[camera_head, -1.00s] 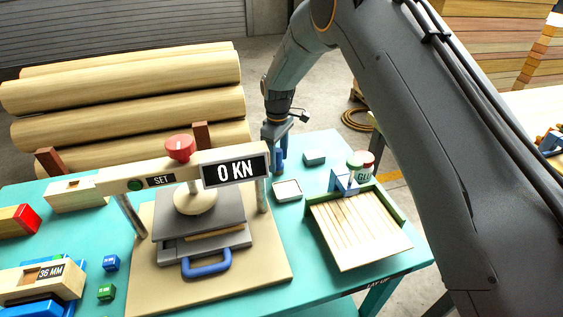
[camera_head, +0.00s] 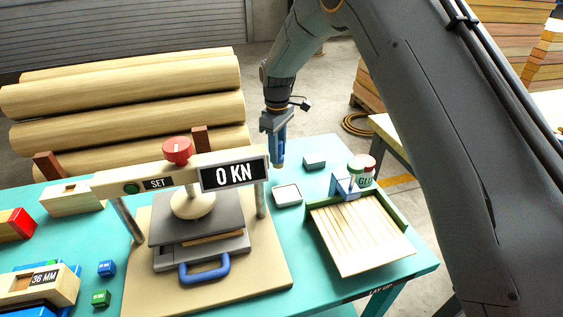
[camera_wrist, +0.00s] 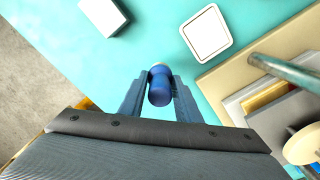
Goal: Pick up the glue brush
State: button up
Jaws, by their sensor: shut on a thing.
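My gripper (camera_head: 279,148) points down above the far edge of the teal table, behind the press. It is shut on a blue cylindrical handle, which I take to be the glue brush (camera_wrist: 159,88). In the wrist view the handle sits upright between the two fingers, seen from its top end. In the head view the blue fingers and the handle overlap, so the brush is hard to make out.
The press (camera_head: 200,220) stands to the left.

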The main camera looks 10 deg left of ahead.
notch_tip(320, 180, up, 14)
jog(key=b, duration=0.3)
jog(key=shift+f, duration=0.2)
dwell(0.3)
jog(key=shift+s+r, duration=0.1)
jog(key=shift+s, duration=0.05)
dwell(1.4)
